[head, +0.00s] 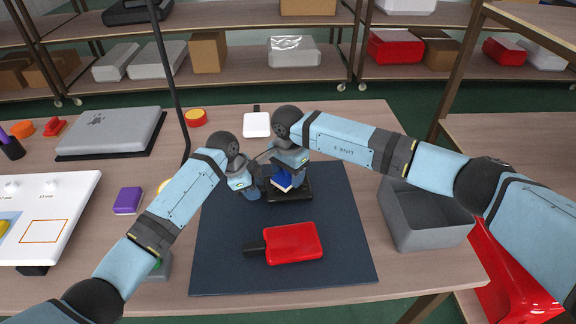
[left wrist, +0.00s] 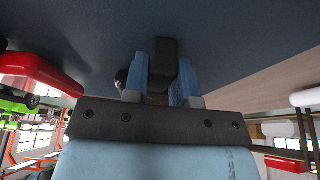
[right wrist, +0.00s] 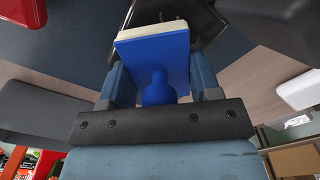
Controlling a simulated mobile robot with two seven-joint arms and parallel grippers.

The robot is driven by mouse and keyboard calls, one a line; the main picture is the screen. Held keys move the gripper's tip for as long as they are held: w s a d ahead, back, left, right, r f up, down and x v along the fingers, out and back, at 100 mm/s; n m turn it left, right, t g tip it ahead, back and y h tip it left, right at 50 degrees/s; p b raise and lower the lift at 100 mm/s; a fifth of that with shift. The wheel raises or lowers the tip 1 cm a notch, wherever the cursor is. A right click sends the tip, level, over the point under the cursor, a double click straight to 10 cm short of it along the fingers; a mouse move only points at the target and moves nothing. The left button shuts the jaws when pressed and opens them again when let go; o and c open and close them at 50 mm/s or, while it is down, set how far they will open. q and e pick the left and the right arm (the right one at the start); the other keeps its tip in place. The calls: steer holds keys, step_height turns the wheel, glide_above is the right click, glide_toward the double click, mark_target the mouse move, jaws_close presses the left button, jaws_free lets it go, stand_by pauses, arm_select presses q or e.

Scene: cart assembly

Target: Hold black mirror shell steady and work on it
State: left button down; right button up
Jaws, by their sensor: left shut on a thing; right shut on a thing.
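The black mirror shell (head: 299,192) is at the upper middle of the dark mat, in front of my grippers. My left gripper (head: 254,190) is at its left side, shut on a black part; the left wrist view shows this black end (left wrist: 163,62) between the blue fingers. My right gripper (head: 284,172) is shut on the knob of a blue block with a pale pad (head: 283,182). In the right wrist view the blue block (right wrist: 158,60) is over the black shell (right wrist: 205,22), partly hiding it. I cannot tell whether pad and shell touch.
A red mirror piece with a black stem (head: 293,243) lies on the dark mat (head: 340,270) nearer me. A grey bin (head: 430,235) stands right of the mat. A purple block (head: 128,200) and white board (head: 45,195) are left. A white box (head: 257,124) is behind.

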steer(key=shift+f, duration=0.45)
steer(key=shift+d+f, duration=0.4)
steer(key=shift+d, duration=0.05)
steer(key=shift+w+d+f, duration=0.1)
steer(key=shift+d, duration=0.7)
steer(key=shift+w+d+f, duration=0.1)
steer(key=shift+d, duration=0.7)
steer(key=shift+s+a+r, duration=0.1)
steer(key=shift+a+r, duration=0.05)
steer(key=shift+a, duration=0.35)
steer(key=shift+s+a, duration=0.1)
steer(key=shift+a, duration=1.6)
steer(key=shift+d+r, duration=0.1)
steer(key=shift+r, duration=3.8)
